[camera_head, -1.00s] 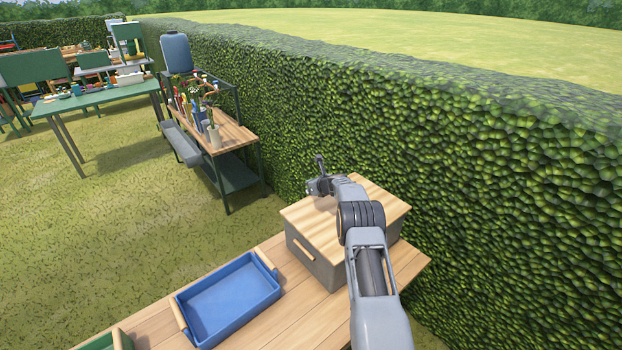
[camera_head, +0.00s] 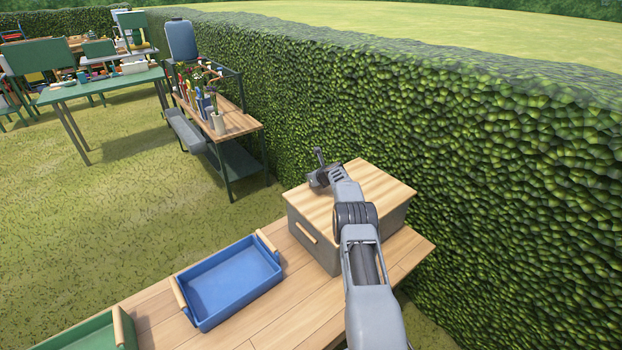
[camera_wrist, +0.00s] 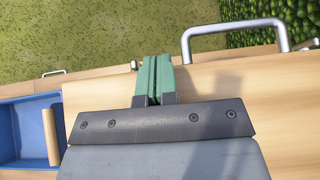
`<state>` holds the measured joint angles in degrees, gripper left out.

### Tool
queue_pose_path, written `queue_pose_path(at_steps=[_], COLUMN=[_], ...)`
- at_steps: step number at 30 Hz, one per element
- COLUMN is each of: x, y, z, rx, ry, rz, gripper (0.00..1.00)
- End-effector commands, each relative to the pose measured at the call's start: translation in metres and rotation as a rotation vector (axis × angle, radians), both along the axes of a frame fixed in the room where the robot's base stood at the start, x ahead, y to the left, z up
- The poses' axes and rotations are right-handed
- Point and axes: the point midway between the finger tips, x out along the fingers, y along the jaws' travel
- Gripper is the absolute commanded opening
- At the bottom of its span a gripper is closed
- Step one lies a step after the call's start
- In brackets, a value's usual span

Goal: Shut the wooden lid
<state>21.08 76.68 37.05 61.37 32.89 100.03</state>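The wooden lid (camera_head: 375,190) lies flat on top of the grey box (camera_head: 315,243) on the wooden table, and looks closed in the head view. In the wrist view the lid (camera_wrist: 240,85) fills the middle and right, with a metal bar handle (camera_wrist: 235,28) at its far side. My gripper (camera_head: 318,178) is over the lid's far left part in the head view. In the wrist view its green fingertips (camera_wrist: 153,78) are together with nothing visible between them. I cannot tell whether they touch the lid.
A blue tray (camera_head: 187,304) with wooden handles stands left of the box, and a green tray (camera_head: 90,335) is at the table's lower left. A hedge (camera_head: 480,180) runs close behind and right. A shelf (camera_head: 235,122) with flower pots and tools stands farther back.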

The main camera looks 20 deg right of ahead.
Motion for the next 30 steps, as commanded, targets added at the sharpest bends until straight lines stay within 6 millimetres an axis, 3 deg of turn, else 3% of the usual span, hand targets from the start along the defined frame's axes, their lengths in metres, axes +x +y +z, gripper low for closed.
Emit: queue_pose_path(at_steps=[1,7,11,30], x=[-0.005,-0.005,-0.004,-0.003], y=[0.003,0.003,0.003,0.003], z=[-0.018,-0.017,-0.006,0.120], rx=[0.006,0.005,0.004,-0.002], ry=[0.026,0.026,0.023,-0.006], rz=[0.003,0.005,0.005,0.004], gripper=[0.00,0.00,0.00,0.00])
